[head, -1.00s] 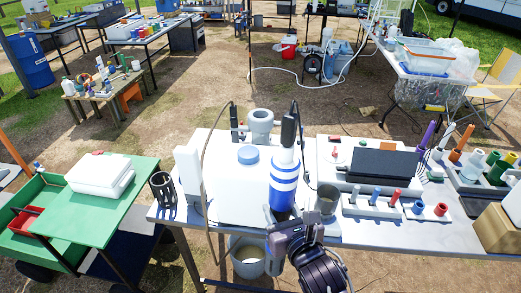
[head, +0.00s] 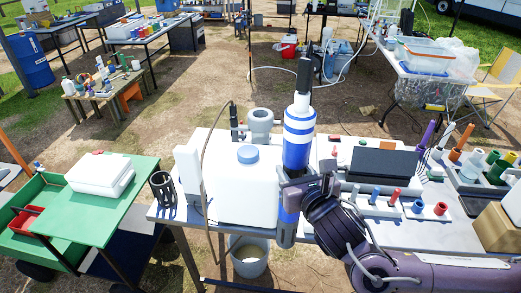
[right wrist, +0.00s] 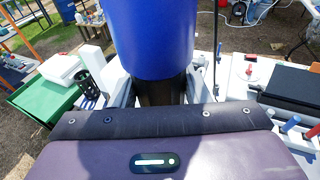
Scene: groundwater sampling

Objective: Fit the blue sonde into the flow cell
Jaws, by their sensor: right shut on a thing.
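The blue sonde (head: 298,138) has white bands, a black cable end on top and a grey lower tip. It is upright in front of the table's near edge. My right gripper (head: 291,192) is shut on its lower part; in the right wrist view the blue body (right wrist: 153,38) rises between the fingers. A grey cup with a side port, which looks like the flow cell (head: 260,122), stands at the table's back, behind and left of the sonde and apart from it. My left gripper is not in view.
A white container with a blue cap (head: 247,188) stands left of the sonde, below the grey cup. A black perforated holder (head: 163,188) is farther left. A rack with coloured plugs (head: 375,203) lies right of my gripper. A bucket (head: 249,258) is below the table edge.

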